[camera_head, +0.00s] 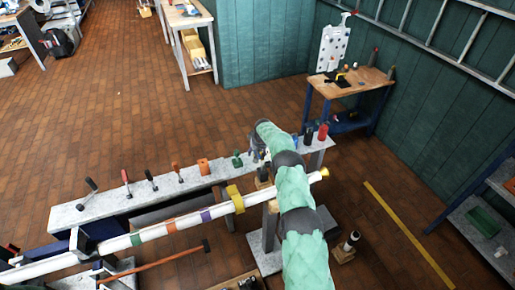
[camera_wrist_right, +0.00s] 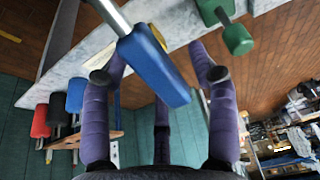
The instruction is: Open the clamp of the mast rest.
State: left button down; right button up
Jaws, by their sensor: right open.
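The white mast (camera_head: 170,226) with coloured bands lies slanting across the head view. A yellow collar (camera_head: 235,199) sits around it near its right part. Which part is the clamp of the mast rest I cannot tell for sure. My right gripper (camera_head: 259,154) is at the grey bench, mostly hidden by its own green-sleeved arm. In the right wrist view my right gripper (camera_wrist_right: 159,76) is open, its purple fingers apart on either side of a blue handle (camera_wrist_right: 155,65) on a metal rod. Whether they touch it is unclear. My left gripper is not in view.
The grey bench (camera_head: 110,205) carries a row of levers and handles. A green handle (camera_wrist_right: 237,38) is close beside the right fingers. Red (camera_wrist_right: 41,121), black and blue handles stand on the other side. A wooden table (camera_head: 350,82) stands at the back right.

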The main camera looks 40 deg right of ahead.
jog(key=v, duration=1.2)
dwell(0.4)
jog(key=shift+f, duration=0.1)
